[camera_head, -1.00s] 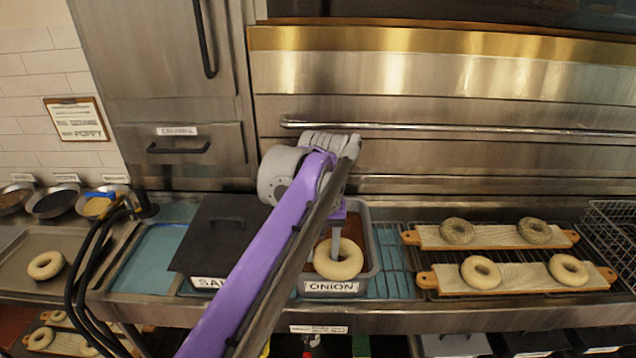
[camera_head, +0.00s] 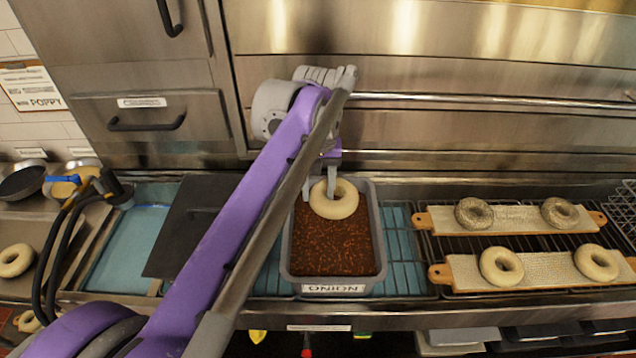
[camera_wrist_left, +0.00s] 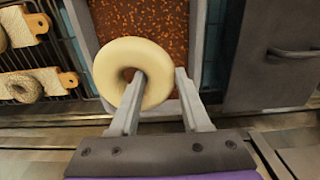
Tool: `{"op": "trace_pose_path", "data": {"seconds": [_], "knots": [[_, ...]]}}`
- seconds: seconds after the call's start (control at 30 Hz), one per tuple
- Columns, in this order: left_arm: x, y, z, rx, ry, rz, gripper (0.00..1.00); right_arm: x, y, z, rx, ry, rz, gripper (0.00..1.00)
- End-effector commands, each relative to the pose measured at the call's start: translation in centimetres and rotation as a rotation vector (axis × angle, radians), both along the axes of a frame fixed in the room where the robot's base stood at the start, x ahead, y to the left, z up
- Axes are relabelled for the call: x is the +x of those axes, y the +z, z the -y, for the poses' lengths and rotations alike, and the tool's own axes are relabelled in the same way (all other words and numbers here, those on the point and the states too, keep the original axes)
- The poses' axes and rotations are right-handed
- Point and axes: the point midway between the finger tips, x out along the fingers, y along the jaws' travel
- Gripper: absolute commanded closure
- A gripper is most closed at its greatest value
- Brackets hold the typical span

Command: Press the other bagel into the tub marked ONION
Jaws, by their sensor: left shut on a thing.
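A plain pale bagel (camera_head: 334,198) is held in my left gripper (camera_head: 320,190) over the far part of the tub marked ONION (camera_head: 334,289). The tub is grey and holds brown topping flecked with orange (camera_head: 335,245). In the left wrist view the bagel (camera_wrist_left: 112,58) is tilted, with one finger of my left gripper (camera_wrist_left: 160,75) through its hole and the other outside its ring. I cannot tell whether its underside touches the topping. My right gripper is not in view.
Two boards on the rack at the right carry bagels: seeded ones (camera_head: 474,213) on the far board, plain ones (camera_head: 501,266) on the near board. A dark lid (camera_head: 185,225) lies left of the tub, partly behind my arm. Another plain bagel (camera_head: 15,260) lies at the far left.

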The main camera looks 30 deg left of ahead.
Motion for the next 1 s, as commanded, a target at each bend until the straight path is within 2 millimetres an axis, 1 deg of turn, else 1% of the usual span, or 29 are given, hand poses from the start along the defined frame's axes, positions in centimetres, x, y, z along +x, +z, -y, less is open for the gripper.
{"op": "trace_pose_path", "data": {"seconds": [0.53,0.8,1.0], "knots": [[0.0,-6.1,0.0,-0.001,0.0,-0.001,1.0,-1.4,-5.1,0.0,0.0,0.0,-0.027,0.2],[0.0,-9.0,0.0,-0.001,0.0,-0.001,1.0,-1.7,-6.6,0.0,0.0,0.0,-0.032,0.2],[0.0,-9.7,0.0,0.0,0.0,0.0,1.0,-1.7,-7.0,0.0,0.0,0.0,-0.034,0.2]]}}
